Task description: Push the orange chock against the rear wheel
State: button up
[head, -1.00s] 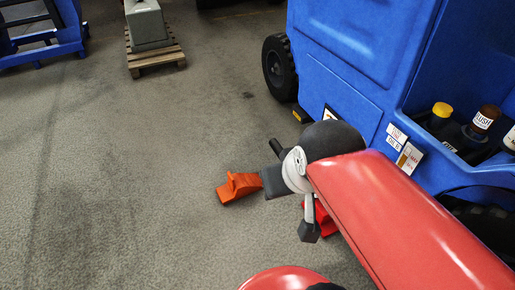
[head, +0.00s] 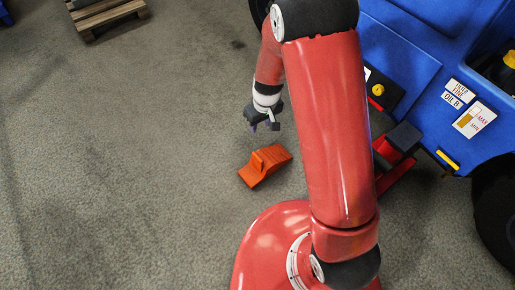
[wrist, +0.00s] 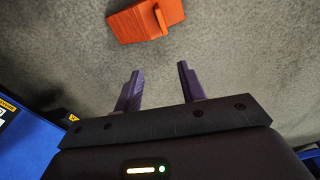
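The orange chock (head: 265,165) lies on the grey floor in the head view, left of my red arm and apart from any wheel. It also shows at the top of the wrist view (wrist: 146,22), beyond my fingertips. My gripper (head: 263,124) hangs just above the chock in the head picture. In the wrist view its two purple fingers (wrist: 159,72) are spread with nothing between them, so it is open. I cannot tell which is the rear wheel.
The blue vehicle (head: 400,55) fills the upper right, with labels on its side. A red and black object (head: 396,158) stands beside it, partly behind my arm. A wooden pallet (head: 110,16) lies at the top left. The floor on the left is clear.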

jog(key=n, duration=0.1)
send_over(258, 157)
jog(key=shift+g+h, duration=0.4)
notch_tip(258, 157, down, 14)
jog(key=shift+w+r+b, duration=0.15)
jog(key=shift+r+b, duration=0.05)
jog(key=shift+b, duration=0.15)
notch_tip(258, 157, down, 9)
jog(key=b, duration=0.6)
jog(key=shift+b, duration=0.3)
